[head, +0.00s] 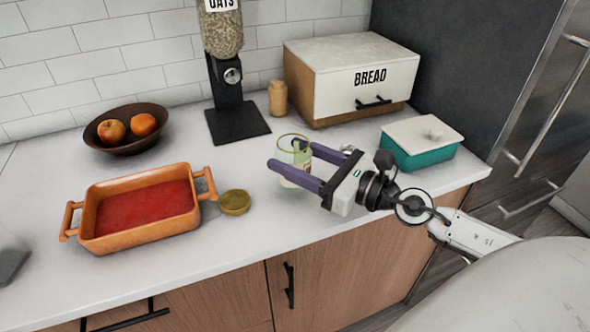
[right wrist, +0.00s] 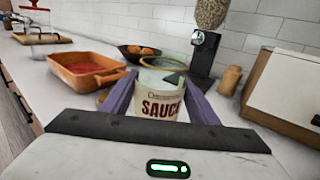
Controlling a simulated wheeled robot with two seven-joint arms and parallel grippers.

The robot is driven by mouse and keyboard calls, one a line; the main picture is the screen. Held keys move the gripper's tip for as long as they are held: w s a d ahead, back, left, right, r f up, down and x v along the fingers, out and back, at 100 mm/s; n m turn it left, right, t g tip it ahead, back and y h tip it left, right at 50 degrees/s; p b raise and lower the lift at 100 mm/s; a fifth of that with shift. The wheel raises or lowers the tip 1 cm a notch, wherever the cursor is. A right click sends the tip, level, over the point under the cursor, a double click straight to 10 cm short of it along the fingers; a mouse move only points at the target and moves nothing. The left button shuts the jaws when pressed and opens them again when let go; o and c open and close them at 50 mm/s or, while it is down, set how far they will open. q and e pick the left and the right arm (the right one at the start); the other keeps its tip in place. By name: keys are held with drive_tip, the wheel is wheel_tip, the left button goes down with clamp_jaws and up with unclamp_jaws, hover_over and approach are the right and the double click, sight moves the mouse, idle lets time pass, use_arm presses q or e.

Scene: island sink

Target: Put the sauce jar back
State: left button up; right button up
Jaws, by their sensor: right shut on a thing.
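The sauce jar (head: 291,150) is clear glass with a gold rim and a pale label. It stands upright between the purple fingers of my right gripper (head: 284,154), which is shut on it. In the right wrist view the label of the jar (right wrist: 158,106) reads SAUCE, and its top looks open. I cannot tell whether its base touches the counter. A round gold lid (head: 235,202) lies on the counter to the left of the jar. My left gripper is not in view.
An orange baking dish (head: 88,212) with red sauce stands at the left, a fruit bowl (head: 126,147) behind it. The oats dispenser (head: 228,85), a small tan jar (head: 277,98) and a bread box (head: 350,75) line the back. A teal container (head: 420,150) stands right. Counter between lid and dispenser is clear.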

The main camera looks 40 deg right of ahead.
wheel_tip(320, 180, down, 3)
drive_tip(key=shift+r+b, duration=0.2)
drive_tip(key=shift+b, duration=0.8)
drive_tip(key=shift+f, duration=0.25)
drive_tip(key=shift+r, duration=0.1)
drive_tip(key=shift+f+b, duration=0.25)
drive_tip(key=shift+b, duration=0.05)
drive_tip(key=o, duration=1.2)
drive_tip(key=shift+o, duration=0.7)
drive_tip(key=shift+r, duration=0.1)
